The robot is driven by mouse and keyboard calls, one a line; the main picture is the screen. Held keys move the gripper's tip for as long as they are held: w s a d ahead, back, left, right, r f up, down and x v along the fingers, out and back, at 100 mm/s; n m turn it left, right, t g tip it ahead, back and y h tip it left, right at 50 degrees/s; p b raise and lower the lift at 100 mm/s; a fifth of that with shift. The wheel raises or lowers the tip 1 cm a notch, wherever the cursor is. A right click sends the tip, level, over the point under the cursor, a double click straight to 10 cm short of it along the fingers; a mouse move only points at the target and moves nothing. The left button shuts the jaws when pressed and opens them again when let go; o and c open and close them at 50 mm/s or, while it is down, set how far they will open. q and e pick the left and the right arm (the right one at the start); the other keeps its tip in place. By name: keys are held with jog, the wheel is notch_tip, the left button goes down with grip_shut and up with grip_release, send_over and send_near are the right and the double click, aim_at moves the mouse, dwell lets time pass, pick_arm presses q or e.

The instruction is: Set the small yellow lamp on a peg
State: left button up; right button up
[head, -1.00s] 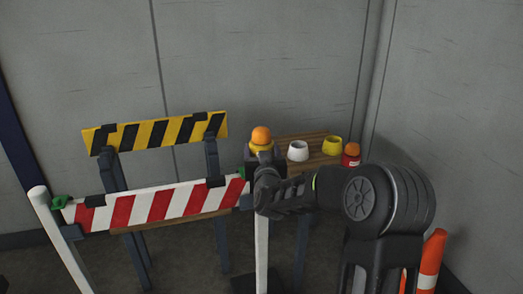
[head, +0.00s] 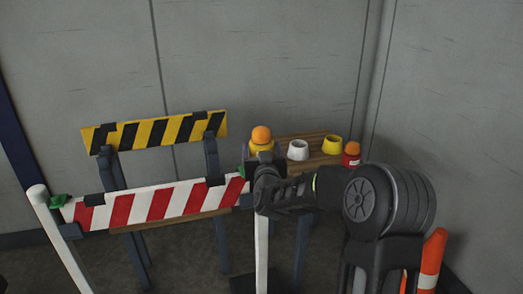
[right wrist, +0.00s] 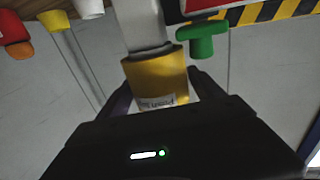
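The small yellow lamp (head: 261,147) has an orange dome and stands upright at the top of a white post (head: 262,245) beside the right end of the red-and-white barrier. In the right wrist view, which is upside down, its yellow base (right wrist: 155,78) with a label meets the end of the pale post (right wrist: 143,25). The peg itself is hidden by the base. My right gripper (head: 265,165) is at the lamp's base, its dark fingers apart on either side, with a narrow gap showing beside the base. My left gripper is not in view.
A wooden shelf (head: 318,155) behind holds a white cup (head: 298,151), a yellow cup (head: 332,145) and a red lamp (head: 351,155). The striped barrier (head: 155,203) runs left. A green clamp (right wrist: 205,42) is close to the lamp. An orange cone (head: 431,262) stands right.

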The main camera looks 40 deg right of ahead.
jog(key=shift+o, duration=1.3)
jog(key=shift+f, duration=0.1)
jog(key=v, duration=0.8)
jog(key=shift+w, duration=0.1)
